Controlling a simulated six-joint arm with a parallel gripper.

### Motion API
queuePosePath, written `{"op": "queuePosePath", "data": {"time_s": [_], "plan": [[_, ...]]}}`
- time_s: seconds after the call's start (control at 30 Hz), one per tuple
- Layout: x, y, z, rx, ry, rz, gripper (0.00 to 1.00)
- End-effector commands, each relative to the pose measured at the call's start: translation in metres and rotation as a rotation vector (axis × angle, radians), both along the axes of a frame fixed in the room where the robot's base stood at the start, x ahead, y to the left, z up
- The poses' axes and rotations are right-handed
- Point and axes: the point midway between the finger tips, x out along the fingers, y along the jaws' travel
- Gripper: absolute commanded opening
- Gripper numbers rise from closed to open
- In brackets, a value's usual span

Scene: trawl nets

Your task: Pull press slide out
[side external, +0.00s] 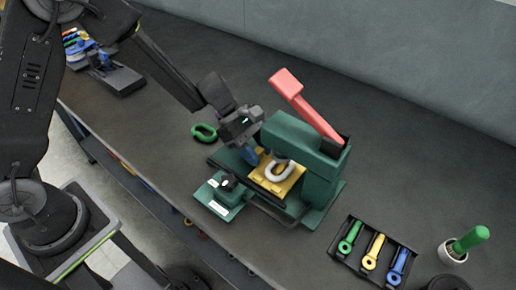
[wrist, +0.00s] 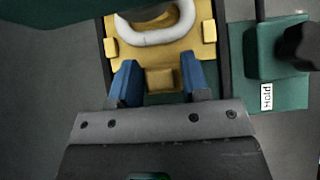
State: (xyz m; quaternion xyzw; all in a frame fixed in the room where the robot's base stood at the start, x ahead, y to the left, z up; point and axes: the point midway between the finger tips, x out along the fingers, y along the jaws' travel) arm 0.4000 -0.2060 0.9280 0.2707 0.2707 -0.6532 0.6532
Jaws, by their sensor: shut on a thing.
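The press (side external: 310,165) is a green frame with a raised red lever (side external: 305,103). Its yellow slide (side external: 268,186) lies low in the press and bears a grey-white oval link (side external: 280,171). In the wrist view the slide (wrist: 195,50) runs between dark rails, with the link (wrist: 158,38) on it and a square tab (wrist: 160,79) at its near end. My gripper (side external: 251,157) reaches down at the slide's left end. Its blue fingers (wrist: 160,84) stand on either side of the tab, shut on it. The contact faces are hard to see.
A green base block with a black knob (side external: 228,183) sits beside the slide. A green link (side external: 204,132) lies behind it. A black tray (side external: 372,252) with coloured tools and a white pot (side external: 453,252) stand at the right. The bench beyond the press is clear.

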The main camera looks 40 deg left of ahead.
Motion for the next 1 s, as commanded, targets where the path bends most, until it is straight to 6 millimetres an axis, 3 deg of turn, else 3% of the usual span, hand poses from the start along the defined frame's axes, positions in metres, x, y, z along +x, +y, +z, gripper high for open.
{"op": "queuePosePath", "data": {"time_s": [0.17, 0.4, 0.6, 0.97, 1.0], "plan": [[0.001, 0.007, 0.0, 0.0, 0.0, 0.001, 0.0], [0.002, 0.063, 0.0, 0.0, 0.0, 0.008, 0.0], [0.001, 0.096, 0.0, -0.001, -0.001, 0.004, 0.0], [0.0, 0.101, 0.0, 0.003, -0.001, 0.003, 0.0], [0.0, 0.101, 0.0, 0.004, -0.002, 0.004, 0.46]]}}
